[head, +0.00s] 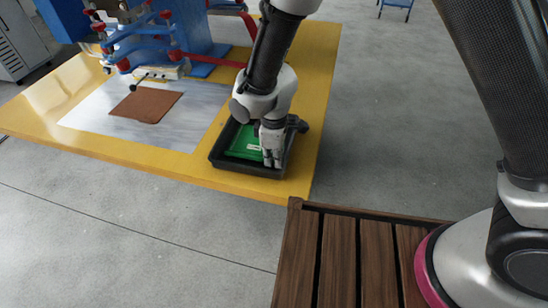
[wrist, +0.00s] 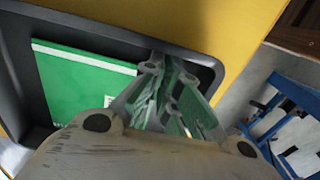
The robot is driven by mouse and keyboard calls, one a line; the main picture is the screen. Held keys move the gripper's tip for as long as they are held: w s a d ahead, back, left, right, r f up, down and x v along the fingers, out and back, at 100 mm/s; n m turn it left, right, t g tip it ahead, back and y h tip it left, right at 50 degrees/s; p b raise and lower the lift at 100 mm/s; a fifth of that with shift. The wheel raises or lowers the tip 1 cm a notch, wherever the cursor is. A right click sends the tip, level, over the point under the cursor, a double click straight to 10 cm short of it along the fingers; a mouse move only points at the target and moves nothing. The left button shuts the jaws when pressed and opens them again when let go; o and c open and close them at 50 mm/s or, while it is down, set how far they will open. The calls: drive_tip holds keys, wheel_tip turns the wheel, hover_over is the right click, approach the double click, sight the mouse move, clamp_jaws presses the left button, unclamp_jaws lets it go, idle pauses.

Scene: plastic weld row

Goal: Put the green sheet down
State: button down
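My gripper (head: 271,160) points down into the black tray (head: 236,167) at the right end of the yellow table, low over its right part. In the wrist view its fingers (wrist: 164,72) are close together with green sheet material (wrist: 200,112) showing between them, so it looks shut on a green sheet. Most of that sheet is hidden by the fingers. Green also shows in the tray (head: 243,141) in the head view. In the wrist view a flat green sheet (wrist: 85,85) with pale lettering lies in the tray, left of the fingers. I cannot tell whether the held sheet touches the tray.
A brown sheet (head: 147,105) lies on the pale plate (head: 93,116) left of the tray. A blue press (head: 150,40) with red knobs stands behind it. The table's front edge and right edge are close to the tray. My slatted wooden deck is in front.

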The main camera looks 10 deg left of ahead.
drive_tip(key=shift+f, duration=0.15)
drive_tip(key=c, duration=1.6)
unclamp_jaws()
drive_tip(key=shift+c, duration=0.2)
